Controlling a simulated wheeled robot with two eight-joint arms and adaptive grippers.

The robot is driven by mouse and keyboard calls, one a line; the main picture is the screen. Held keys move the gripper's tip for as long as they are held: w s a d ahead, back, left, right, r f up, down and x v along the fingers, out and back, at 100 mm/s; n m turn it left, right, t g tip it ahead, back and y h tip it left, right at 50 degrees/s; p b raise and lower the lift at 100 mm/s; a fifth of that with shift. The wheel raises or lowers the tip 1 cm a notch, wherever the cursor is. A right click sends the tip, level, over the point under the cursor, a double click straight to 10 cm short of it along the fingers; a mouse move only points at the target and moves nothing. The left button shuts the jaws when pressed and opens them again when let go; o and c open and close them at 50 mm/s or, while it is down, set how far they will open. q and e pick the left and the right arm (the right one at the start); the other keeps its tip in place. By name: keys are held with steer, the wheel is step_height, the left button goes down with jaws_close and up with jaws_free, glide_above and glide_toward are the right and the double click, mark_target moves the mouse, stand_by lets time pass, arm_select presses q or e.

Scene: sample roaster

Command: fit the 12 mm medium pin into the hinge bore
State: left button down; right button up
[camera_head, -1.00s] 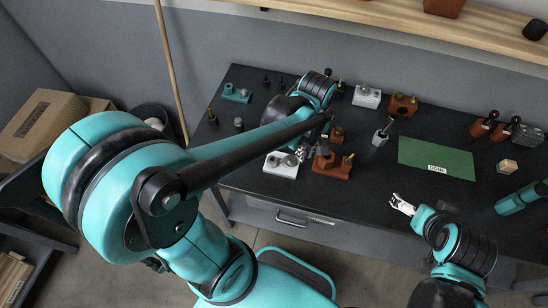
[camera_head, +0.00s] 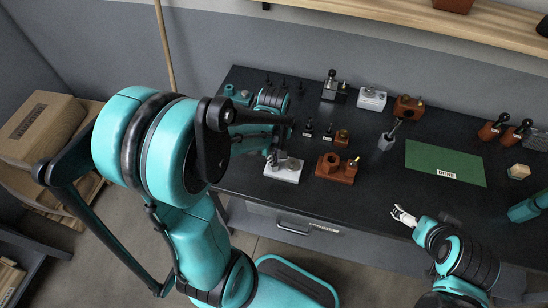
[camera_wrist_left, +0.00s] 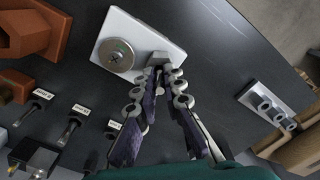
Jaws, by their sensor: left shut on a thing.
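My left gripper (camera_head: 272,156) is over the left end of a white block (camera_head: 284,175) near the bench's front edge. In the left wrist view its fingers (camera_wrist_left: 162,72) are closed together on a small grey piece (camera_wrist_left: 158,58) at the white block (camera_wrist_left: 140,32); the fingers hide most of it, and I cannot tell if it is the medium pin. Beside it on the block is a round metal disc (camera_wrist_left: 115,55) with a central hole. Dark pins (camera_wrist_left: 68,130) lie or stand by small labels, unreadable here. My right gripper (camera_head: 403,215) is empty by the front edge; its opening is unclear.
A brown-red block (camera_head: 336,168) stands just right of the white block. A black fixture (camera_head: 334,88), a white block (camera_head: 372,99) and another brown-red block (camera_head: 408,108) stand at the back. A grey-white holed block (camera_wrist_left: 270,105) shows in the wrist view.

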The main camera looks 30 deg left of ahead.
arm_select(q)
steer(key=shift+r, duration=0.1)
steer(key=c, duration=1.6)
jaws_free()
